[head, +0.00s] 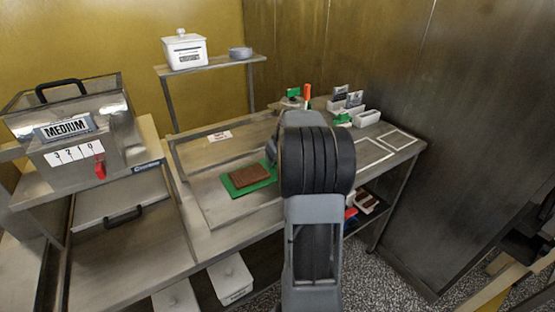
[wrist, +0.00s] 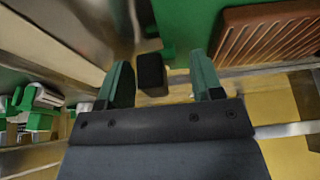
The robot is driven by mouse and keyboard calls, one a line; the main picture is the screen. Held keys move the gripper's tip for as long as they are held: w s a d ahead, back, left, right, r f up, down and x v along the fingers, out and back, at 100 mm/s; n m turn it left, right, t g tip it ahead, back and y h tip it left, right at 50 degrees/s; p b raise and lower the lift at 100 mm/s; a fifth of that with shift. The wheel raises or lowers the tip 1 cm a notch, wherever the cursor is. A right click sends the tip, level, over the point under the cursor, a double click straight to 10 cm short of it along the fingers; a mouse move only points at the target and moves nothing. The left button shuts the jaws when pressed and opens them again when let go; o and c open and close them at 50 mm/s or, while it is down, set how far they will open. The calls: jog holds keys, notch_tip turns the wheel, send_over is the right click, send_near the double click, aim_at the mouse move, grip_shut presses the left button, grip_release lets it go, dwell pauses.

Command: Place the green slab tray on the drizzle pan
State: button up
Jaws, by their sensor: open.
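The green slab tray (head: 236,192) lies flat on the metal bench in the head view, with a brown ridged slab (head: 249,175) on it. In the wrist view the green tray (wrist: 184,25) and the brown slab (wrist: 268,35) show at the top. My gripper (wrist: 162,82) is open, with its two green fingers apart. A small black block (wrist: 151,70) shows between the fingers beside the tray's edge; I cannot tell whether it touches them. In the head view my arm hides the gripper. I cannot tell for sure which surface is the drizzle pan.
A metal box labelled MEDIUM (head: 62,147) stands at the left. A raised shelf (head: 215,66) at the back holds a white lidded box (head: 184,51). White bins (head: 367,117) and small green items stand at the back right. Two outlined rectangles (head: 399,141) mark the bench's right end.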

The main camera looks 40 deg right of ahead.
jog(key=v, duration=1.2)
jog(key=shift+n+g+y, duration=0.3)
jog(key=shift+n+g, duration=0.3)
jog(key=s+a+f, duration=0.2)
jog(key=a, duration=0.6)
jog(key=s+a+f, duration=0.1)
jog(key=s+a, duration=0.2)
jog(key=a, duration=0.5)
jog(key=s+a+f, duration=0.2)
jog(key=s+a, duration=0.1)
jog(key=a, duration=0.5)
jog(key=shift+f+p, duration=0.3)
jog(key=shift+f, duration=0.05)
jog(key=s+a+f, duration=0.2)
jog(key=s, duration=0.1)
jog(key=s+a+f, duration=0.1)
jog(key=s+a, duration=0.1)
jog(key=shift+a+f, duration=0.1)
jog(key=shift+f, duration=0.15)
notch_tip(320, 180, up, 7)
jog(key=p, duration=0.6)
jog(key=shift+r+p, duration=0.25)
jog(key=shift+p, duration=0.05)
jog(key=shift+s, duration=0.1)
